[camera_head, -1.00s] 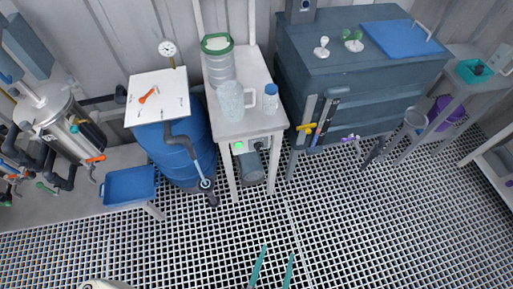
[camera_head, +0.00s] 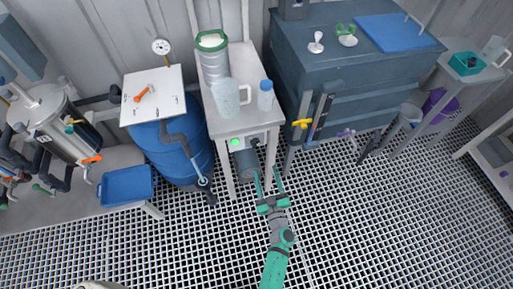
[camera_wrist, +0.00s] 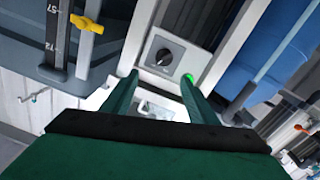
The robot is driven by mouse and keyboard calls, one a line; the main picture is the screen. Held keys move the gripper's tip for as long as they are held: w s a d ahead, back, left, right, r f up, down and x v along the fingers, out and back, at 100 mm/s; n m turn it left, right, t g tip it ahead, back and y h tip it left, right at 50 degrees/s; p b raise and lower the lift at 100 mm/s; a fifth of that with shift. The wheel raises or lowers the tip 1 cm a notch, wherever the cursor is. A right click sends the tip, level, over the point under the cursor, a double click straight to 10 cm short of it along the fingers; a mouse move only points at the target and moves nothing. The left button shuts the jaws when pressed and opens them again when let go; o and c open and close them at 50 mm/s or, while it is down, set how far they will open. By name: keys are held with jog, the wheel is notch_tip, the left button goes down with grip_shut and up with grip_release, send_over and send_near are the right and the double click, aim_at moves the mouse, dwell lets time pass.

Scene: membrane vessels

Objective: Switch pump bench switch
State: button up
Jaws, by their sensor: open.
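The pump bench (camera_head: 231,126) is a narrow white table in the head view. On its front, under the top, is a light panel with a glowing green lamp (camera_head: 236,143) and a dark rotary switch (camera_head: 255,142). The wrist view shows the switch as a black knob (camera_wrist: 164,57) on a grey plate, with the green lamp (camera_wrist: 188,79) beside it, partly behind a finger. My gripper (camera_head: 267,184) is open and empty, its green fingers pointing towards the panel. In the wrist view the knob lies beyond and between the fingertips (camera_wrist: 160,82), apart from them.
A jug (camera_head: 227,98), a bottle (camera_head: 265,96) and a green-lidded container (camera_head: 212,58) stand on the bench. A blue barrel (camera_head: 172,150) is to its left. A dark tank with a yellow valve handle (camera_head: 302,124) is to its right. The grid floor in front is clear.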

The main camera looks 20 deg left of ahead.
aim_at(257, 145)
jog(key=shift+n+g+y, duration=0.3)
jog(key=x, duration=1.2)
jog(key=shift+a+f, duration=0.1)
jog(key=shift+f, duration=0.1)
jog(key=shift+x, duration=1)
jog(key=shift+w+f, duration=0.1)
jog(key=c, duration=1.1)
